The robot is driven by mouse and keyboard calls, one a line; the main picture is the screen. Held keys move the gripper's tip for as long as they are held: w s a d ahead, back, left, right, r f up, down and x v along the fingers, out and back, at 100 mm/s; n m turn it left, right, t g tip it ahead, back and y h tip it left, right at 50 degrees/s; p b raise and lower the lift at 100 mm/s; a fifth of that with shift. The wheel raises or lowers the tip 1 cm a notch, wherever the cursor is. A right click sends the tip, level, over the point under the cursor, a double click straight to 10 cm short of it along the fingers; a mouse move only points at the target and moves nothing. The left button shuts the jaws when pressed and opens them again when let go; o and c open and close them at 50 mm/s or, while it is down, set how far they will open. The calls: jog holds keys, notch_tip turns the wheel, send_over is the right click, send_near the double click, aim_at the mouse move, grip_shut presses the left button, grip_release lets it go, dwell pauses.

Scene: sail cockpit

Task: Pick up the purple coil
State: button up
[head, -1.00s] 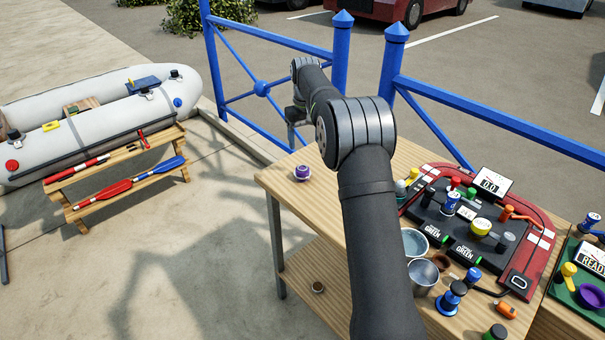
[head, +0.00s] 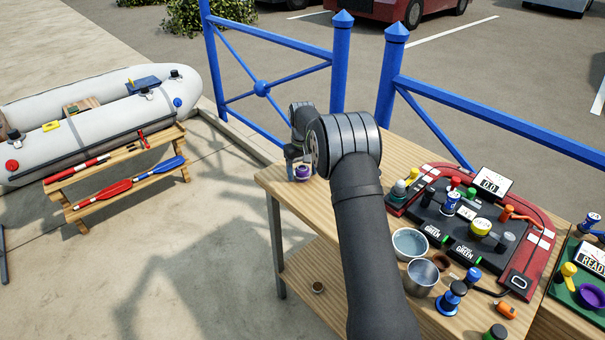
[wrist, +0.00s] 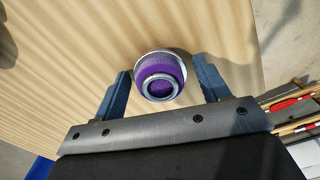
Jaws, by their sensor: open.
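The purple coil (head: 302,173) sits on the wooden table near its left corner. It is a small round purple piece with a pale rim. In the wrist view the purple coil (wrist: 160,77) lies between and slightly beyond the tips of my gripper (wrist: 160,74). The two blue fingers are open, one on each side of it, with a gap on both sides. In the head view my gripper (head: 298,178) is low over the table at the coil, and the arm partly hides it.
A red and black panel (head: 425,215) with several knobs stands at the right of the table. A glass bowl (head: 410,243), a metal cup (head: 423,273) and blue knobs are in front of it. A blue railing (head: 490,117) runs behind. The table (head: 285,193) around the coil is clear.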

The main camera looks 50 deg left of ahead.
jog(key=c, duration=1)
jog(key=shift+o, duration=0.2)
jog(key=shift+r, duration=0.1)
